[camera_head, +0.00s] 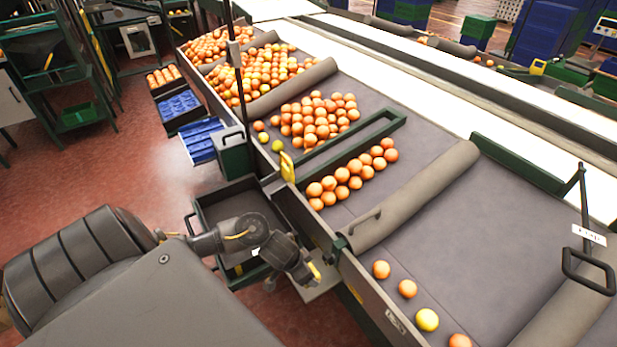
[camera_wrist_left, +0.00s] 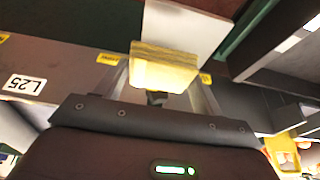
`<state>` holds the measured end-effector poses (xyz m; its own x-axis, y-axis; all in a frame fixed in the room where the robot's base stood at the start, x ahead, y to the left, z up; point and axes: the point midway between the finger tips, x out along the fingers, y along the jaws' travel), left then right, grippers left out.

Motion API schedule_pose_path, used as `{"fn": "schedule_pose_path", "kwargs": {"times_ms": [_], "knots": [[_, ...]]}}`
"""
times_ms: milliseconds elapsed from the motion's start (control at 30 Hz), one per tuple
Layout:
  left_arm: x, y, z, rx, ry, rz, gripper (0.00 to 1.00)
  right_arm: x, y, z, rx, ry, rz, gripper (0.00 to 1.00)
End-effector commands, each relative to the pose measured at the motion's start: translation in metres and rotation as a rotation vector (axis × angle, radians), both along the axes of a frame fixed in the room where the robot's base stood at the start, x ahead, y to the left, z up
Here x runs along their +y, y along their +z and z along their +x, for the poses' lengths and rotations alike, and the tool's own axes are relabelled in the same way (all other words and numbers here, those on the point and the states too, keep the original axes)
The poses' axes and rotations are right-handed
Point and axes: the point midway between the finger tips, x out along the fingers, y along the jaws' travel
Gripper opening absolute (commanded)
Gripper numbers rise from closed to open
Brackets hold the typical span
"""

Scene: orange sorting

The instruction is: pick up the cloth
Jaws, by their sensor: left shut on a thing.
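A yellow folded cloth (camera_wrist_left: 165,68) sits between the fingers of my left gripper (camera_wrist_left: 158,92) in the left wrist view. The gripper is shut on it. In the head view my left gripper (camera_head: 308,276) is beside the near edge of the conveyor, above a small pale shelf (camera_head: 322,288). A thin strip of yellow (camera_head: 316,271) shows at its tip; most of the cloth is hidden there. In the wrist view a white plate (camera_wrist_left: 185,30) lies just beyond the cloth; I cannot tell whether they touch. My right gripper is not in view.
The grey conveyor (camera_head: 430,240) carries oranges in groups, with several loose fruits near its front edge. A padded roller (camera_head: 412,207) crosses it. A yellow item (camera_head: 287,167) is on the side rail. A dark open bin (camera_head: 237,203) stands behind my gripper. Blue trays (camera_head: 203,140) stand farther left.

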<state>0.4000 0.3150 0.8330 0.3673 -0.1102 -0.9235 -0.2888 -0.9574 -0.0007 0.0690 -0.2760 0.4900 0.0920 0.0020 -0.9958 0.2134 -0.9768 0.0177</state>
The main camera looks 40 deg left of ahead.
Motion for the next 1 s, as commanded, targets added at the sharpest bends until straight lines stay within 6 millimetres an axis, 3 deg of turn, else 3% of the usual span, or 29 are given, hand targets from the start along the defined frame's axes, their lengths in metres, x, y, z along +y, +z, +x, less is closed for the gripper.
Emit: {"fn": "schedule_pose_path", "kwargs": {"times_ms": [33, 200, 400, 833, 867, 1000], "knots": [[-0.007, 0.008, -0.014, 0.002, -0.005, -0.001, 0.46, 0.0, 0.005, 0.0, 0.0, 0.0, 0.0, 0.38], [-0.025, 0.025, -0.047, 0.001, -0.003, -0.001, 0.46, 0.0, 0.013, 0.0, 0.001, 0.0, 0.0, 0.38], [-0.038, 0.035, -0.07, 0.001, 0.0, -0.001, 0.46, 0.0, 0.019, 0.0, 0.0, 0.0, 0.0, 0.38], [-0.043, 0.038, -0.078, 0.0, 0.001, -0.001, 0.46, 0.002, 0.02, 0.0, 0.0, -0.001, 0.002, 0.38], [-0.043, 0.038, -0.078, 0.0, 0.001, -0.001, 0.66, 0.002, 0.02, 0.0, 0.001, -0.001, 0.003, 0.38], [-0.043, 0.038, -0.078, 0.0, 0.001, -0.001, 0.5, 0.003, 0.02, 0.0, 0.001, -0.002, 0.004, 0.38]]}}
